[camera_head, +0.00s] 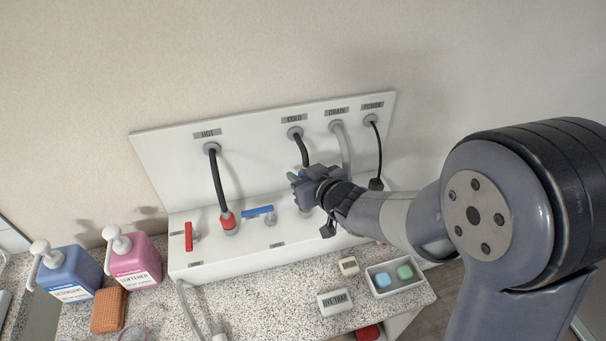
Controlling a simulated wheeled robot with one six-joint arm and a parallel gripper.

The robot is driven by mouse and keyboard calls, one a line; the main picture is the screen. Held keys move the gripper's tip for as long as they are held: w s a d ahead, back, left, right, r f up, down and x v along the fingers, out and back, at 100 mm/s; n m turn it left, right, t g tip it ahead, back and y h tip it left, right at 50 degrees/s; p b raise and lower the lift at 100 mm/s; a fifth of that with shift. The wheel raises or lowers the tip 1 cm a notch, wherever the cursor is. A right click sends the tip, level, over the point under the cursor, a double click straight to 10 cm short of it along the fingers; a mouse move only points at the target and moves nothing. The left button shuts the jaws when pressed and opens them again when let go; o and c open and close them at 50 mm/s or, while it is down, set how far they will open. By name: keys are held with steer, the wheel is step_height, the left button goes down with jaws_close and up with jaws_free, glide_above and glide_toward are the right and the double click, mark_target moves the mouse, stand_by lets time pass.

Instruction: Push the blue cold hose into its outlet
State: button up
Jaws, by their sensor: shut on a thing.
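The cold hose (303,150) is a dark hose hanging from a round port under the COLD label (294,119) on the white back panel. It curves down into my gripper (302,187), which is shut around its lower end. A little blue shows at the fingers, but they and the arm hide most of the hose end. A grey fitting (306,212) shows partly just below the gripper on the white ledge. It looks like the cold outlet. Whether the hose end touches it or is in it cannot be told.
The hot hose (217,180) ends in a red connector (227,218) at left. A red lever (189,236) and a blue lever (258,212) stand on the ledge. The drain hose (345,150) and power cord (378,150) hang close right of the gripper.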

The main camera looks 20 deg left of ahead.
steer(key=shift+f+b, duration=2.65)
steer(key=shift+f, duration=0.3)
steer(key=shift+f+b, duration=1.6)
steer(key=shift+b, duration=0.05)
steer(key=o, duration=1.1)
steer(key=v, duration=1.1)
steer(key=shift+a+p, duration=0.1)
steer(key=shift+p, duration=0.25)
steer(key=shift+a, duration=0.1)
steer(key=x, duration=1)
steer(key=shift+w+a+f+b, duration=0.15)
steer(key=shift+w+f+b, duration=0.05)
steer(key=shift+b, duration=0.1)
steer(key=shift+r, duration=0.25)
